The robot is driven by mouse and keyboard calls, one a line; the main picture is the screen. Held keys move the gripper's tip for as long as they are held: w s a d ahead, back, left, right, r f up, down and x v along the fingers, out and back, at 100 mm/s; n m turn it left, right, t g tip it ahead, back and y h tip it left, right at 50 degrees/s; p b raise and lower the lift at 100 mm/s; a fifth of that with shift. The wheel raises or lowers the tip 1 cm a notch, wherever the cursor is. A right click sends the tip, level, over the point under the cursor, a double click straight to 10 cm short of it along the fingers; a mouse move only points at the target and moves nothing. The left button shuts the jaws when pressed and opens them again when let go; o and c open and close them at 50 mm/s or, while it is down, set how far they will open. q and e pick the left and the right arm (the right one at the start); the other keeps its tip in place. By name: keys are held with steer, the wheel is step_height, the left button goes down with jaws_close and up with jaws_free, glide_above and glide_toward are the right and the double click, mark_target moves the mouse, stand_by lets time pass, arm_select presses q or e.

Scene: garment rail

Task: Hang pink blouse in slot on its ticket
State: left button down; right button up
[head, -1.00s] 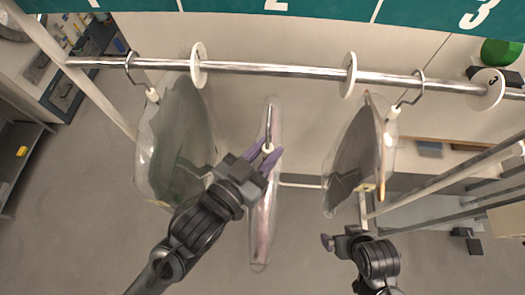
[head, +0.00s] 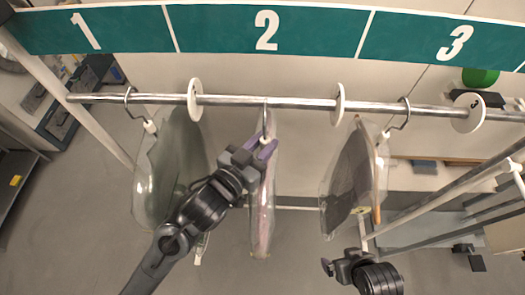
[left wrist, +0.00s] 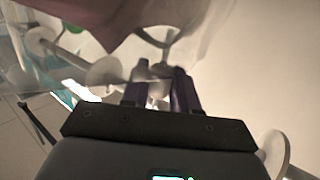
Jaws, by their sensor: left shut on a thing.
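The pink blouse (head: 262,225) hangs edge-on in a clear bag, in line with the section under the number 2. My left gripper (head: 266,145) is shut on the neck of its hanger, just below the rail (head: 300,103). The hanger's hook (head: 266,115) reaches up to the rail between two white discs; I cannot tell whether it rests over it. In the left wrist view the purple fingers (left wrist: 160,92) close around the hanger neck, with pink cloth (left wrist: 95,20) above. No ticket is readable. My right gripper (head: 328,266) is low on the right, apart from the garments.
A green-grey bagged garment (head: 170,170) hangs left, under number 1. White discs (head: 195,100) and (head: 338,103) divide the rail. A numbered teal board (head: 320,35) runs above it.

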arm_select(q)
steer(key=shift+w+r, duration=0.1)
steer(key=shift+w, duration=2.6)
steer(key=shift+w+d+f+b, duration=0.1)
steer(key=shift+f+b, duration=0.25)
steer(key=shift+b, duration=0.1)
steer(key=shift+f+b, duration=0.45)
steer(key=shift+f, duration=0.4)
steer(key=c, duration=0.8)
jaws_free()
steer(key=shift+f, duration=0.1)
